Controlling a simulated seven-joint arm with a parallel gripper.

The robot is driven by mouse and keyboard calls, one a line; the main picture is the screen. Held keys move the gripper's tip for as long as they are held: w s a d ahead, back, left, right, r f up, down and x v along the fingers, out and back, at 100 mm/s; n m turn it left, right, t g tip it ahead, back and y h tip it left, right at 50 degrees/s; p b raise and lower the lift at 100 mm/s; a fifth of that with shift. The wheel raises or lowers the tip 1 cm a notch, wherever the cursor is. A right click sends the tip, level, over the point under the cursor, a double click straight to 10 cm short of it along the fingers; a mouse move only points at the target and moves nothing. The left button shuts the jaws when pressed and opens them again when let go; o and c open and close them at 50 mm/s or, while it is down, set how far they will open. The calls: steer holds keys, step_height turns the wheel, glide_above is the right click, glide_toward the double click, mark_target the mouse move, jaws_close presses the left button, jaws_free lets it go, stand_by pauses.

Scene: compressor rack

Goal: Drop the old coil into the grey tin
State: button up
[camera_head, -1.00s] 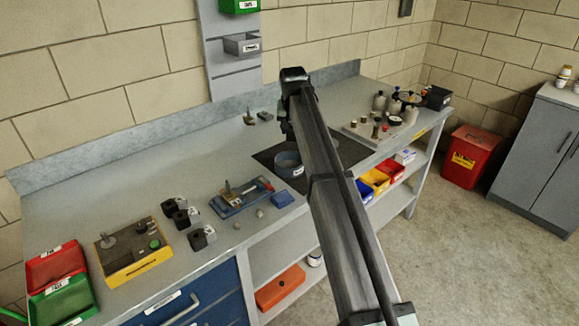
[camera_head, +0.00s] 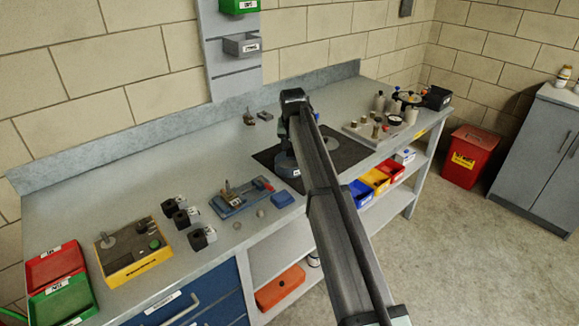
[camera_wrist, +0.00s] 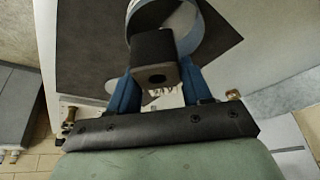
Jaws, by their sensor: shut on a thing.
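The old coil (camera_wrist: 153,62), a black block with a round hole and several pale pins, is held between the blue fingers of my gripper (camera_wrist: 155,88) in the wrist view. The grey tin (camera_wrist: 193,36) shows there as a round, blue-grey open rim beyond the coil. The coil overlaps the tin's opening in the picture; I cannot tell how far above it the coil is. In the head view my gripper (camera_head: 287,145) is at the tin (camera_head: 287,168), which stands on the dark mat, partly hidden by my arm. The coil cannot be made out there.
A blue tray (camera_head: 240,200) with a valve part and tool lies left of the dark mat (camera_head: 350,153). Several black blocks (camera_head: 186,218) and a yellow box (camera_head: 135,255) stand further left. A plate with several fittings (camera_head: 375,132) stands to the right. The bench's back left is clear.

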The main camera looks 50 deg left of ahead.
steer(key=o, duration=1.3)
steer(key=shift+c, duration=0.2)
steer(key=v, duration=1.4)
steer(key=shift+f, duration=0.1)
